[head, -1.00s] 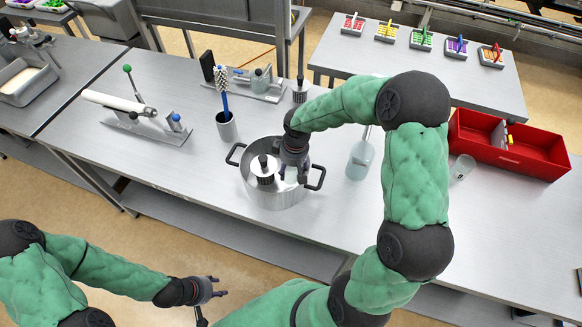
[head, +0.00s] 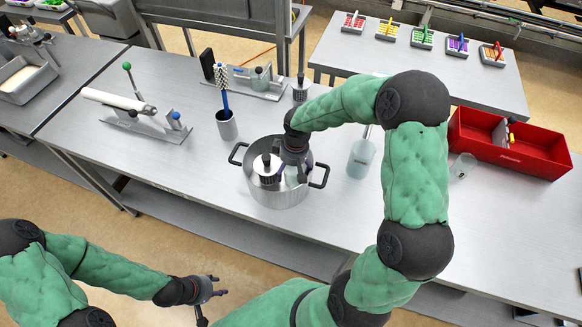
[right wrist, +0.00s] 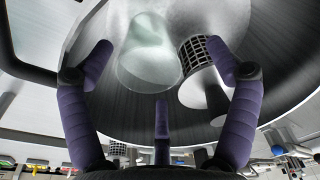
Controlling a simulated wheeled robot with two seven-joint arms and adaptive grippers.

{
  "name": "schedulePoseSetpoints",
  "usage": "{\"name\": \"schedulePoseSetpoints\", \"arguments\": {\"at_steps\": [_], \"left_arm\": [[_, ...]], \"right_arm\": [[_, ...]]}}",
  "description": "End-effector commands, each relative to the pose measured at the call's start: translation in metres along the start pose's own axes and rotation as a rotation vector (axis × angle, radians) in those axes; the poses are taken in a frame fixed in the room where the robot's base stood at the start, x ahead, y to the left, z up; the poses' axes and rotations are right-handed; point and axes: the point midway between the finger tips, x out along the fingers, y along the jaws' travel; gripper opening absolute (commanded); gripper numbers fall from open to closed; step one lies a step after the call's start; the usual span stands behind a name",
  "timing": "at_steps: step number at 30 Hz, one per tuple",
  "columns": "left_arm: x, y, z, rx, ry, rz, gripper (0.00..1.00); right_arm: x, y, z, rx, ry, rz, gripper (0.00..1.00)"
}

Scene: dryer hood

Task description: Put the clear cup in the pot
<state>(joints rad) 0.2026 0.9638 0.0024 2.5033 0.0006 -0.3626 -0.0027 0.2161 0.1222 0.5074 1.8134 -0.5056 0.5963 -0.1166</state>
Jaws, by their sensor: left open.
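The steel pot (head: 277,197) stands on the bench, its two black handles out to the sides. My right gripper (head: 294,172) is over and partly inside the pot mouth. In the right wrist view its purple fingers (right wrist: 160,75) are spread open. A clear cup (right wrist: 148,58) shows inside the pot beyond these fingers, apparently clear of them; whether it rests on the bottom is hard to tell. My left gripper (head: 219,293) is open and empty, low in front of the bench.
Another clear cup (head: 461,167) stands beside the red bin (head: 515,150). A clear bottle (head: 361,157) is right of the pot. A steel holder with a brush (head: 227,126) is behind left, and a rolling-pin-like stand (head: 146,122) is further left. The bench's front left is clear.

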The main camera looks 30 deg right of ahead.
Motion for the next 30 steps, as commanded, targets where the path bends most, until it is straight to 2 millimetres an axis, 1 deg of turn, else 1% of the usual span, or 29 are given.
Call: {"name": "schedulePoseSetpoints", "arguments": {"at_steps": [6,10,14,18,24,27,30], "left_arm": [[0.0,0.0,0.0,0.0,0.0,0.0,0.44],[0.0,0.0,0.0,0.0,0.0,0.0,0.44],[0.0,0.0,0.0,0.0,0.0,0.0,0.44],[0.0,0.0,0.0,0.0,0.0,0.0,0.44],[0.0,0.0,0.0,0.0,0.0,0.0,0.44],[0.0,0.0,0.0,0.0,0.0,0.0,0.44],[0.0,0.0,0.0,0.0,0.0,0.0,0.44]], "right_arm": [[-0.001,0.0,0.001,0.0,-0.002,0.0,0.91],[-0.011,0.001,0.0,0.0,0.001,0.002,0.91],[-0.033,0.001,-0.001,0.001,0.005,0.003,0.91],[-0.061,0.001,-0.001,-0.001,0.005,0.003,0.91],[-0.097,0.0,-0.001,-0.001,0.003,0.002,0.91],[-0.108,0.0,-0.001,-0.001,0.002,0.001,0.91],[-0.116,0.0,-0.001,0.0,0.001,0.001,0.91]]}}
